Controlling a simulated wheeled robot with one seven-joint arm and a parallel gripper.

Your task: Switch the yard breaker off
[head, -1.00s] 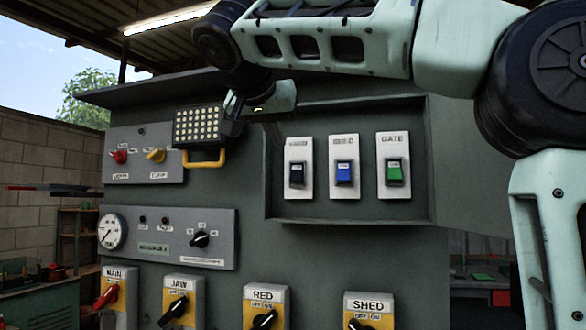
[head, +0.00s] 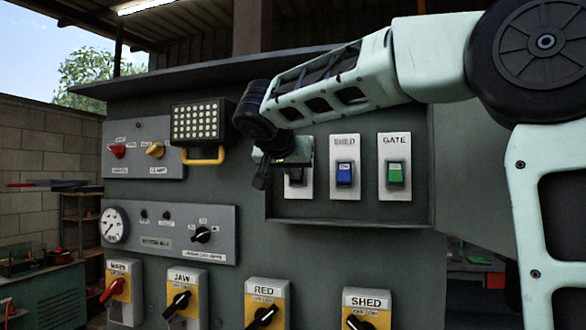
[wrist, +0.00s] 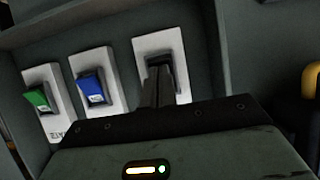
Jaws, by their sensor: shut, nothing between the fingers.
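Three switches on white plates sit in a recess of the grey panel. The leftmost in the head view, a black rocker switch (head: 296,176), is partly covered by my gripper (head: 284,160), and its label is hidden. The same black switch shows in the wrist view (wrist: 160,62). There my gripper's fingers (wrist: 153,82) are shut and empty, with their tips right in front of that switch. I cannot tell whether they touch it, or how its rocker is set. Beside it are the blue SHED switch (head: 344,173) and the green GATE switch (head: 395,173).
A lamp with a yellow handle (head: 200,125) juts out left of the recess. Below is a row of rotary handles on yellow plates, including RED (head: 262,315) and SHED (head: 360,320). The recess's bottom lip (head: 350,221) runs under the switches.

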